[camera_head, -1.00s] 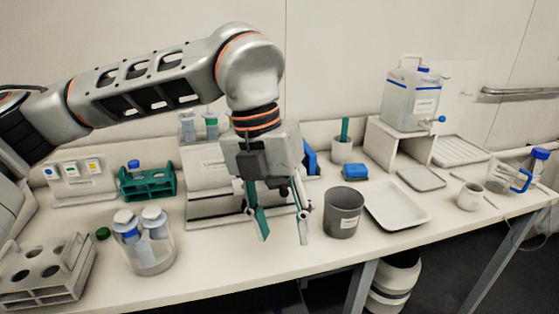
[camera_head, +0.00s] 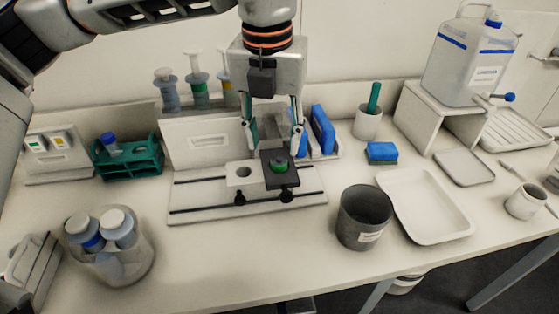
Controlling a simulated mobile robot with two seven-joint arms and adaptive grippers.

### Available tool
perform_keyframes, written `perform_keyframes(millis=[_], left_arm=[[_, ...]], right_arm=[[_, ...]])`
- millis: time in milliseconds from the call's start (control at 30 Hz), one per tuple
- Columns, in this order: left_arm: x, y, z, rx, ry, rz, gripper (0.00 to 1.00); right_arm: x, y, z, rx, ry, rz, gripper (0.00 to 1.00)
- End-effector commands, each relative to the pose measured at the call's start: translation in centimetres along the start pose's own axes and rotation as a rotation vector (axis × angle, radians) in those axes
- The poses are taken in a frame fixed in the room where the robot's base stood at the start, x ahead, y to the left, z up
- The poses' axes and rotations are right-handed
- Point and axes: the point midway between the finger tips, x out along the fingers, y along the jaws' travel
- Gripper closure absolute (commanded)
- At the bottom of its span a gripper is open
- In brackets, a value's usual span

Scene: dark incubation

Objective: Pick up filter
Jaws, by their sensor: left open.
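A small green round piece (camera_head: 279,166), which looks like the filter, sits on a dark square block (camera_head: 281,180). The block stands on the right part of a pale slotted base plate (camera_head: 220,201). My left gripper (camera_head: 274,148) points down with its two fingers apart, just above and behind the green piece in the picture. Nothing shows between the fingertips. I cannot tell whether a finger touches the block.
A grey cup (camera_head: 364,215) and a white tray (camera_head: 430,207) stand to the right. Blue upright pieces (camera_head: 322,130) are close beside the gripper. Syringes (camera_head: 198,82) stand behind the plate. A jar with capped bottles (camera_head: 128,262) is at front left.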

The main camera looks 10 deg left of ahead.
Motion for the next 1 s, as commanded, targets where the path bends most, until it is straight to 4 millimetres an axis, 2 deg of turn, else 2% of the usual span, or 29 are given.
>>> perform_keyframes(millis=[333, 633, 767, 800, 1000], left_arm=[[4.4, -0.7, 0.3, 0.0, 0.002, 0.0, 0.58], [4.9, -0.7, 0.3, 0.0, 0.001, -0.001, 0.58], [4.9, -0.7, 0.3, 0.0, 0.001, -0.001, 0.82], [4.9, -0.7, 0.3, 0.0, 0.001, -0.001, 0.85], [4.9, -0.7, 0.3, 0.0, 0.001, -0.001, 0.85]], right_arm=[[-0.3, 0.4, -1.8, -0.002, 0.021, 0.004, 1.0], [-0.3, 0.4, -2.0, -0.002, 0.026, 0.005, 1.0], [-0.3, 0.4, -1.8, -0.002, 0.022, 0.004, 1.0], [-0.3, 0.4, -1.8, -0.003, 0.021, 0.004, 1.0], [-0.2, 0.4, -1.5, -0.003, 0.016, 0.004, 1.0]])
